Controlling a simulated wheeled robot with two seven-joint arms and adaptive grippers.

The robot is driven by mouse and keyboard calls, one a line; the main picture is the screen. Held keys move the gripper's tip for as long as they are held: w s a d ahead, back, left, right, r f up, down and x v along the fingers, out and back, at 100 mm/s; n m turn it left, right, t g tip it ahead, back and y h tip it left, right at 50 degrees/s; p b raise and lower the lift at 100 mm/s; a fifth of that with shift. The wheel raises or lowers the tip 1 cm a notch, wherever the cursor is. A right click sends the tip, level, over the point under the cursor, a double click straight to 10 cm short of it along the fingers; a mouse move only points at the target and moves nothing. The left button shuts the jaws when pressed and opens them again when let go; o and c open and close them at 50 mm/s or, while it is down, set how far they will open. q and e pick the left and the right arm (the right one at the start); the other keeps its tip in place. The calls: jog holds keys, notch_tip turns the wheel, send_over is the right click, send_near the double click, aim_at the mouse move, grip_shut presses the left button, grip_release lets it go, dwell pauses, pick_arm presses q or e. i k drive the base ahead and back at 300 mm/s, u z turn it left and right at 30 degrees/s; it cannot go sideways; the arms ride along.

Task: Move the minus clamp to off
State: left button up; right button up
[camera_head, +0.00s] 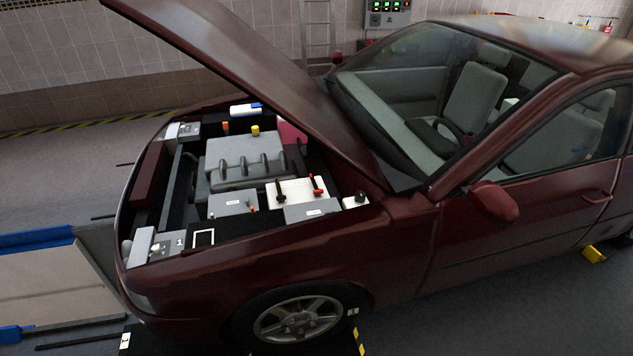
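A white battery (298,187) sits in the open engine bay of a dark red car. A small black clamp (281,191), which looks like the minus clamp, stands at the left end of the battery top. A red clamp (317,187) stands at the right end. The black clamp looks upright, but it is too small to tell its exact setting. Neither of my grippers is in view.
The raised hood (230,60) slants over the bay. A grey engine cover (245,158) lies behind the battery, and labelled grey boxes (312,210) stand in front. The car's fender (285,250) borders the bay.

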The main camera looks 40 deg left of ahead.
aim_at(279, 190)
jog(key=u, duration=0.2)
jog(key=i, duration=1.1)
jog(key=u, duration=0.4)
